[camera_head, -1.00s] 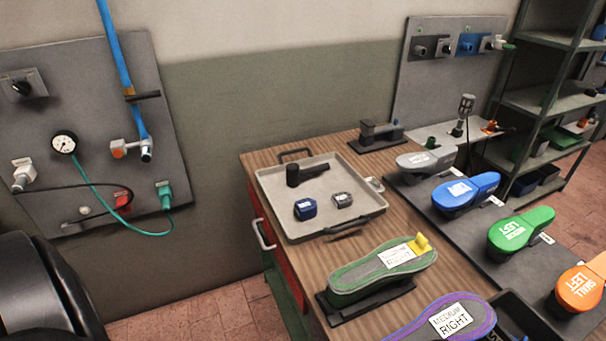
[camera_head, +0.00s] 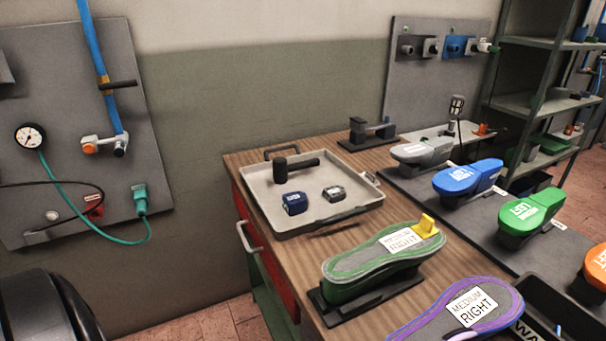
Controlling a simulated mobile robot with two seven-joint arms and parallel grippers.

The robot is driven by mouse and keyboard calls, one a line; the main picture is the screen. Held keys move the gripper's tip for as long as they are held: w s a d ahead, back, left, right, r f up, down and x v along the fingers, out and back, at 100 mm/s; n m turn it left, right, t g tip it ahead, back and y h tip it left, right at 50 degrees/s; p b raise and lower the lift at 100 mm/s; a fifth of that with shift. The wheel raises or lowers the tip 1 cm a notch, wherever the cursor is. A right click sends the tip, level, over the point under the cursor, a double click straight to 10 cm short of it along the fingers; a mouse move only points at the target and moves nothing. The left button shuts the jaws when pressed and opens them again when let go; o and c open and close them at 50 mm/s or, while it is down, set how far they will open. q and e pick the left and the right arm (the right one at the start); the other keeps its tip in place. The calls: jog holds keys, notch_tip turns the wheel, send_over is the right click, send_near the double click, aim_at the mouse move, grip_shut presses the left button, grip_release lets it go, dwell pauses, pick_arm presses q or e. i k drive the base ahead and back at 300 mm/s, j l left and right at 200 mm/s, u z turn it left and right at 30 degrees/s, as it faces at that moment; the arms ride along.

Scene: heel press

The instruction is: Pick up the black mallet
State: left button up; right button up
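The black mallet (camera_head: 297,166) lies in the grey tray (camera_head: 262,212), near its back left part. Its head is at the left and its handle points right. The tray sits at the far left end of the wooden workbench. A blue item (camera_head: 294,203) and a grey item (camera_head: 334,194) lie in the tray in front of the mallet. Neither of my grippers is in view. A dark rounded shape fills the lower left corner, and I cannot tell what part it is.
A green sole marked medium right (camera_head: 370,262) stands in front of the tray, with a purple one (camera_head: 460,313) nearer. Coloured lasts, grey, blue (camera_head: 467,181) and green (camera_head: 528,214), line the right. A gauge panel (camera_head: 70,170) hangs at left.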

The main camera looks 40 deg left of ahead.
aim_at(280, 169)
jog(key=j+z, duration=0.6)
jog(key=z, duration=0.15)
jog(key=j+z, duration=0.25)
jog(key=z, duration=0.15)
jog(key=k+j+z, duration=0.15)
jog(key=z, duration=0.25)
jog(key=j, duration=0.1)
